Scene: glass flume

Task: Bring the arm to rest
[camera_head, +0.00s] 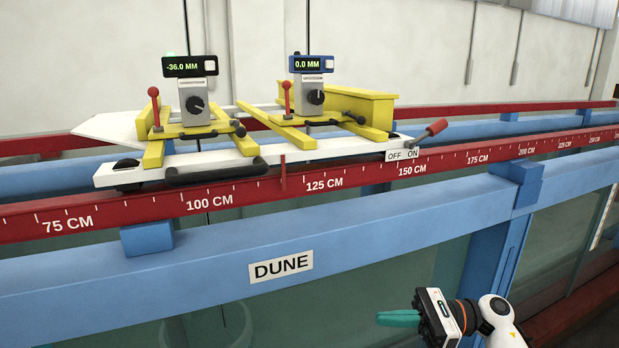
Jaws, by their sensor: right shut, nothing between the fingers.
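My right gripper (398,318) is low at the right of the head view, in front of the glass below the blue beam. Its green fingers point left and are shut with nothing between them. It touches nothing that I can see. The white wrist and arm link behind it run off the bottom edge. My left gripper is not in view.
A white carriage (225,160) with two gauges reading -36.0 MM (190,66) and 0.0 MM (312,64) sits on the red scale rail (330,184). Its red-handled OFF/ON lever (437,127) sticks out right.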

